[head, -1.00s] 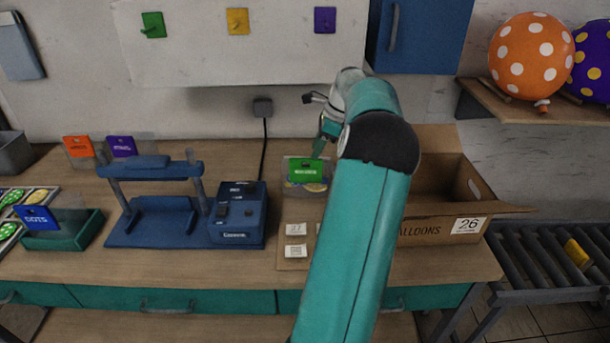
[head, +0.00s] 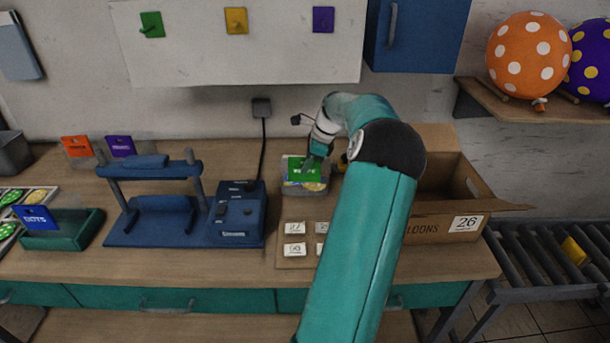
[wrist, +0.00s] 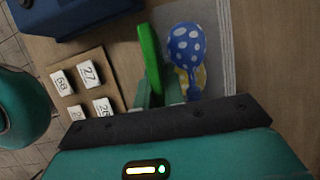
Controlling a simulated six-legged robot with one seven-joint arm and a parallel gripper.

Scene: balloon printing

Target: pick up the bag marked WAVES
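A clear bag with a green header card (head: 303,170) stands on the table beside the number board in the head view. Its lettering looks like WAVES but is partly covered by my gripper (head: 314,163). In the wrist view the green header (wrist: 149,55) is seen nearly edge-on. A blue balloon with white dots (wrist: 186,45) shows beside it. My gripper (wrist: 159,94) has its fingers apart, with the lower end of the green header between them and some gap visible. I see no clear sign of a firm grip.
A board with number tags (head: 295,228) lies in front of the bag. A blue press (head: 160,205) stands left. An open cardboard box (head: 440,215) marked 26 stands right. A DOTS bag (head: 38,218) sits in a green tray. Orange (head: 76,146) and purple (head: 120,146) header bags stand behind the press.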

